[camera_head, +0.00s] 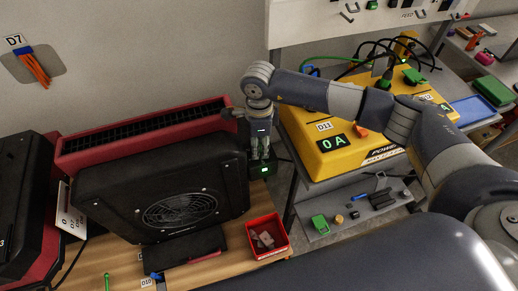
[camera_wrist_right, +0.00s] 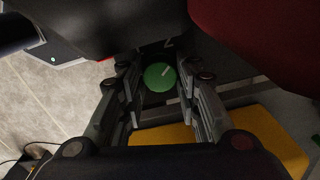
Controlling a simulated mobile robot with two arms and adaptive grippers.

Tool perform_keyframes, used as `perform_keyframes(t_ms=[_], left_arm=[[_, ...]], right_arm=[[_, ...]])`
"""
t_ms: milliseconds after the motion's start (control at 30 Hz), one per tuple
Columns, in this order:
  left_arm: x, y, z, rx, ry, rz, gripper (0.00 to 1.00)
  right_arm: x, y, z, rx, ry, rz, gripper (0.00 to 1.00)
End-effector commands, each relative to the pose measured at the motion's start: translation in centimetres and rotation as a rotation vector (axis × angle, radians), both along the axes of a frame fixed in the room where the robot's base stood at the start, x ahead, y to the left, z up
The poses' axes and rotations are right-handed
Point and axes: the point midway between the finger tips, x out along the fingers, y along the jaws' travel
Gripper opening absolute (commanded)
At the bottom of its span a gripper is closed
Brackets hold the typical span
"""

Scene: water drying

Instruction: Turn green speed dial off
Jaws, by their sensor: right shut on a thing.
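The green speed dial (camera_wrist_right: 160,77) is a round green knob with a pale pointer mark, between the two fingertips of my right gripper (camera_wrist_right: 160,85) in the right wrist view. In the head view my right gripper (camera_head: 262,150) points down at the right side of the black fan unit (camera_head: 168,180), shut on the dial. The dial itself is hidden there by the fingers. A small dark box with a lit green spot (camera_head: 264,169) shows just below the fingertips. My left gripper is not in view.
A red-framed vent (camera_head: 75,155) stands behind the fan unit. A red bin (camera_head: 278,232) with small parts sits on the wooden table in front.

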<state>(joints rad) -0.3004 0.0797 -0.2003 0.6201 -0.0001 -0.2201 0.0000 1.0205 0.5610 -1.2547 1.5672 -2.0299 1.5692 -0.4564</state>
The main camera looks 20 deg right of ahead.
Motion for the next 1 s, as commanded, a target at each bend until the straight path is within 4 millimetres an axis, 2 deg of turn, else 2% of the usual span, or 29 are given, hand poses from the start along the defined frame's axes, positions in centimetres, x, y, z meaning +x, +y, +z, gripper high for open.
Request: perform_keyframes(t_ms=[33, 100, 500, 733, 1000], left_arm=[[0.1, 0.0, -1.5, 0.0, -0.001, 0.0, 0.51], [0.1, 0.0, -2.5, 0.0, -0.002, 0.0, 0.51], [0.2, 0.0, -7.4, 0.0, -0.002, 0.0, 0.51], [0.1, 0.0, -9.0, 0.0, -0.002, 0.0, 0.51], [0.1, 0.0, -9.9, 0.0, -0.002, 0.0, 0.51]], right_arm=[[0.1, -0.1, -0.7, -0.002, -0.002, 0.042, 0.07], [0.1, -0.1, -0.8, -0.002, -0.002, 0.109, 0.07], [0.0, -0.1, -0.6, -0.002, -0.001, 0.46, 0.07], [0.0, -0.1, -0.5, -0.002, 0.001, 0.598, 0.07], [0.0, -0.1, -0.3, -0.002, 0.003, 0.679, 0.07]])
